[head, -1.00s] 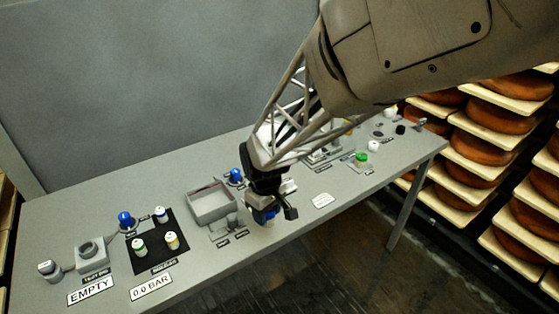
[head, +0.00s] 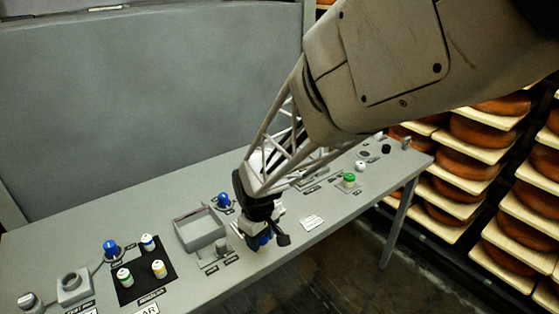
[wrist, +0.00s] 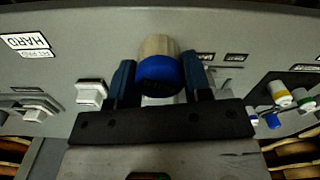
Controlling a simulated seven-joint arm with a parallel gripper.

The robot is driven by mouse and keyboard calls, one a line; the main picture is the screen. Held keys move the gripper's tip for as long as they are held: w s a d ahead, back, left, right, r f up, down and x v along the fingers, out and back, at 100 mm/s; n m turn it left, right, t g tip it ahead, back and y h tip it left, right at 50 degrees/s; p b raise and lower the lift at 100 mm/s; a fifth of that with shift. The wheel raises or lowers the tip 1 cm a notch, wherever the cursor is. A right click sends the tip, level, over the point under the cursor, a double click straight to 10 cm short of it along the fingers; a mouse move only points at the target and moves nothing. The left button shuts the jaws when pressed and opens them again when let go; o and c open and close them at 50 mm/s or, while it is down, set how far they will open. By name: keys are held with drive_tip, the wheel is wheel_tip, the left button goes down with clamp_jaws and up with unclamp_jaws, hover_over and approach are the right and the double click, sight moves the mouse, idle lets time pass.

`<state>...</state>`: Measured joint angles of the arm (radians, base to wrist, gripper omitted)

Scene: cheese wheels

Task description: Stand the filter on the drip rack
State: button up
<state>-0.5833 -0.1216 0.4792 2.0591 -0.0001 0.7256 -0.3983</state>
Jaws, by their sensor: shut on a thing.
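My gripper (head: 263,238) is low over the front part of the table, to the right of the grey open tray. In the wrist view its two dark fingers (wrist: 161,88) stand on either side of a beige cylinder with a blue end (wrist: 158,70), which I take to be the filter. The gripper is shut on it. In the head view only a bit of blue shows under the gripper. I cannot tell whether its base touches the table. The drip rack cannot be picked out with certainty; a small grey fixture (head: 213,251) stands in front of the tray.
The grey tray (head: 181,236) and a blue knob (head: 224,199) are left of my gripper. Several capped jars stand on a black mat (head: 141,272). A green-topped part (head: 348,180) is to the right. Cheese shelves (head: 475,160) stand beyond the table's right end.

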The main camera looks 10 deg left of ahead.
drive_tip(key=w+a, duration=0.2)
drive_tip(key=w, duration=0.1)
drive_tip(key=w+a, duration=0.2)
drive_tip(key=w, duration=0.2)
drive_tip(key=w+a+f, duration=0.1)
drive_tip(key=w+a, duration=0.2)
drive_tip(key=w, duration=0.1)
drive_tip(key=shift+f, duration=0.1)
drive_tip(key=shift+w+a+f, duration=0.1)
drive_tip(key=shift+w+a, duration=0.1)
drive_tip(key=shift+w, duration=0.1)
drive_tip(key=shift+f, duration=1.7)
drive_tip(key=shift+f, duration=0.15)
drive_tip(key=o, duration=0.9)
wheel_tip(320, 180, up, 12)
drive_tip(key=shift+r, duration=0.15)
